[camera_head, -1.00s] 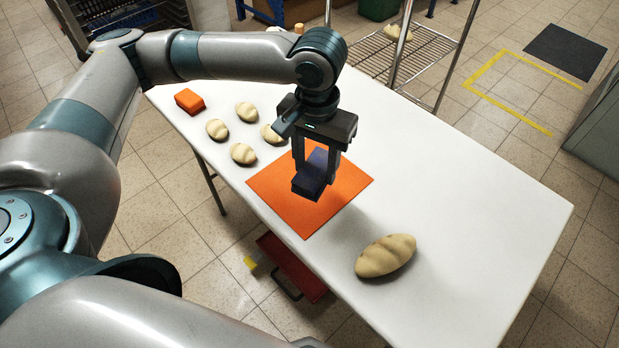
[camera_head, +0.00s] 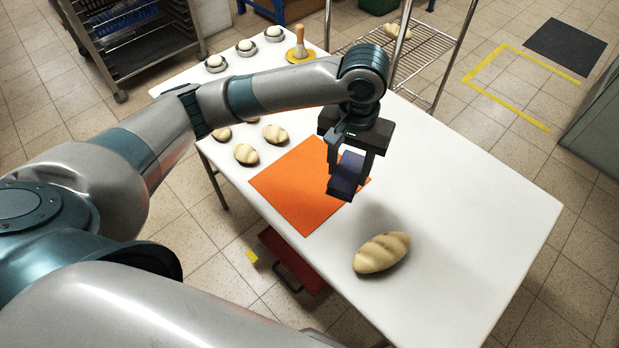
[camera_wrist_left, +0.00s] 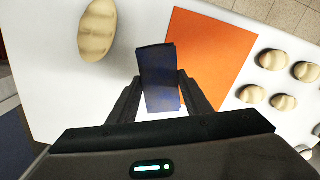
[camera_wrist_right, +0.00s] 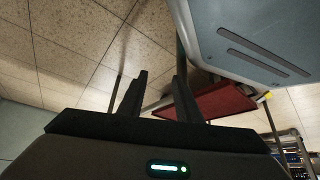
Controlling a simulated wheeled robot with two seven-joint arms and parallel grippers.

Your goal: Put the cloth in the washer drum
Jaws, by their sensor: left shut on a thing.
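My left gripper (camera_head: 350,165) is shut on a dark blue block-shaped thing (camera_head: 344,187), held above the table by the right edge of the orange mat (camera_head: 298,195). The blue thing also shows between the fingers in the left wrist view (camera_wrist_left: 158,75). I cannot tell whether it is the cloth. My right gripper (camera_wrist_right: 158,95) shows only in its own wrist view, fingers apart and empty, low near the table's underside. No washer drum can be made out.
A large loaf (camera_head: 381,252) lies on the white table (camera_head: 460,220) in front of the mat. Several small loaves (camera_head: 246,154) lie left of it. A wire rack (camera_head: 415,60) stands behind. The table's right side is clear.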

